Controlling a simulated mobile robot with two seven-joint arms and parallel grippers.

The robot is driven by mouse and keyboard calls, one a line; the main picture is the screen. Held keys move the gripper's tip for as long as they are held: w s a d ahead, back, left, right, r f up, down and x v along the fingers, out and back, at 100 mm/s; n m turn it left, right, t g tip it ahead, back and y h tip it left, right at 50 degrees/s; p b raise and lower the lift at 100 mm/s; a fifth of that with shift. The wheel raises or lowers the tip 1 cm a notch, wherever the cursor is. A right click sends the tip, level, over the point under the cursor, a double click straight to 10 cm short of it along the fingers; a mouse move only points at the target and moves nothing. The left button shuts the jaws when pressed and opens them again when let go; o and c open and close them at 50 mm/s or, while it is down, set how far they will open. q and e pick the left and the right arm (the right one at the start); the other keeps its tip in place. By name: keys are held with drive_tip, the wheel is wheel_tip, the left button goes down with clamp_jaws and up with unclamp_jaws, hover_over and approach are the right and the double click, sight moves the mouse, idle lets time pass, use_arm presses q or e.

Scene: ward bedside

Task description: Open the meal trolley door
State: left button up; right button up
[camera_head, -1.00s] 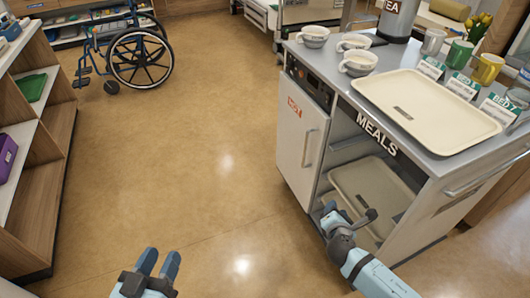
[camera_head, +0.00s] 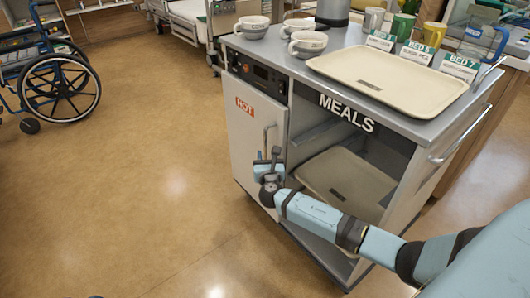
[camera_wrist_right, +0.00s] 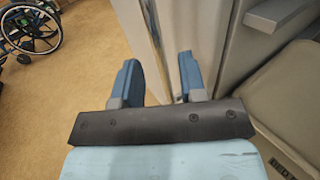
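The meal trolley (camera_head: 420,130) stands at the right in the head view, with an open bay under the MEALS sign. Its white door (camera_head: 243,135), marked HOT, is closed on the left part of the front. The upright bar handle (camera_head: 267,135) is near the door's right edge. My right gripper (camera_head: 268,158) is at the handle's lower end. In the right wrist view its two blue fingers (camera_wrist_right: 160,78) are apart, and the metal handle (camera_wrist_right: 153,35) runs down toward the gap between them. I cannot tell whether they touch it. My left gripper is out of view.
A cream tray (camera_head: 390,82), bowls (camera_head: 307,44) and several mugs stand on the trolley top. Another tray (camera_head: 345,180) lies in the open bay. A wheelchair (camera_head: 55,85) is at the far left. The floor in front of the door is clear.

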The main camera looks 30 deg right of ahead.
sight(266, 149)
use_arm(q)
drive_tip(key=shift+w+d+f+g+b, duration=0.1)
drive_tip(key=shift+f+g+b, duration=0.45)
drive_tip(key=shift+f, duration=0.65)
use_arm(e)
drive_tip(key=shift+x, duration=2.4)
clamp_jaws()
